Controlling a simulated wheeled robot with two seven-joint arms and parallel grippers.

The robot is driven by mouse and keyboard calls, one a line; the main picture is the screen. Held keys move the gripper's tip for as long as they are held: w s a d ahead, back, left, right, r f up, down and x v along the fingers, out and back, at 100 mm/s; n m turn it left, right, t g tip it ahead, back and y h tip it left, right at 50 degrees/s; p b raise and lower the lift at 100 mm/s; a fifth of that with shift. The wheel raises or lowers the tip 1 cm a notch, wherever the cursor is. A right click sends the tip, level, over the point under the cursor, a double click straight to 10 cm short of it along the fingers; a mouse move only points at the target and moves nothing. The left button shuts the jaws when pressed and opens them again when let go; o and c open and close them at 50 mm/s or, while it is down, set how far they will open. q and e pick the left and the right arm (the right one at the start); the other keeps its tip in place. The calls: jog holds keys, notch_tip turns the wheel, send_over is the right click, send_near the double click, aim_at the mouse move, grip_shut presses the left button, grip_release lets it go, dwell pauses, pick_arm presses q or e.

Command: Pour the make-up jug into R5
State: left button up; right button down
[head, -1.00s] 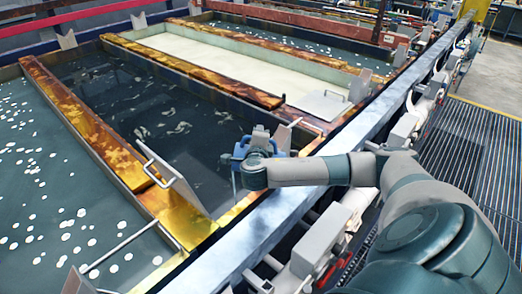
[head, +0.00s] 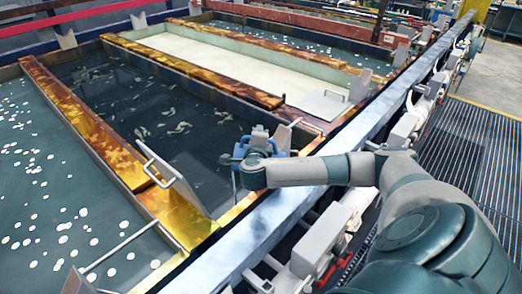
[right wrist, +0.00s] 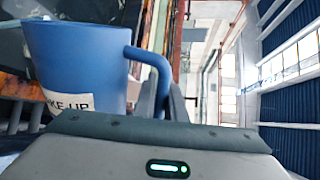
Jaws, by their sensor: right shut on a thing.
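The blue make-up jug (head: 239,152) is above the near right end of a dark-liquid tank (head: 140,105), close to the rim. My right gripper (head: 256,150) is shut on it. In the right wrist view the jug (right wrist: 75,60) shows its handle (right wrist: 155,72) between my fingers and a white label ending "KE-UP". That view is turned on its side, so the jug looks tipped. A thin pale line runs down below the jug in the head view; I cannot tell whether it is liquid. No R5 mark is legible. My left gripper is out of view.
A tank with white floating discs (head: 40,190) lies to the left, a pale tank (head: 220,60) beyond. Stained orange dividers (head: 90,130) separate them. Plates with bar handles (head: 172,180) rise at the near ends. A steel rail (head: 260,235) runs under my right forearm.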

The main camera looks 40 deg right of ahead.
jog(key=shift+w+a+r+n, duration=0.15)
jog(key=shift+w+a+n, duration=0.45)
jog(key=shift+w+n, duration=0.15)
jog(key=shift+s+d, duration=0.1)
jog(key=shift+s, duration=0.05)
dwell(0.9)
jog(key=shift+s+d+r+m+t, duration=0.15)
jog(key=shift+s+d+m, duration=0.45)
jog(key=shift+m, duration=0.15)
jog(key=shift+s+d+r+m+t, duration=0.15)
jog(key=shift+s+d+m, duration=0.3)
jog(key=shift+s+m, duration=0.2)
jog(key=shift+d, duration=0.1)
jog(key=shift+s+d+r+m+t+y, duration=0.15)
jog(key=shift+s+d+r+m+y, duration=0.1)
jog(key=shift+s+d+m, duration=0.4)
jog(key=shift+s+d+r+m+t+y, duration=0.15)
jog(key=shift+s+d+r+m, duration=0.15)
jog(key=shift+m, duration=0.6)
jog(key=shift+a, duration=0.1)
jog(key=shift+f, duration=0.15)
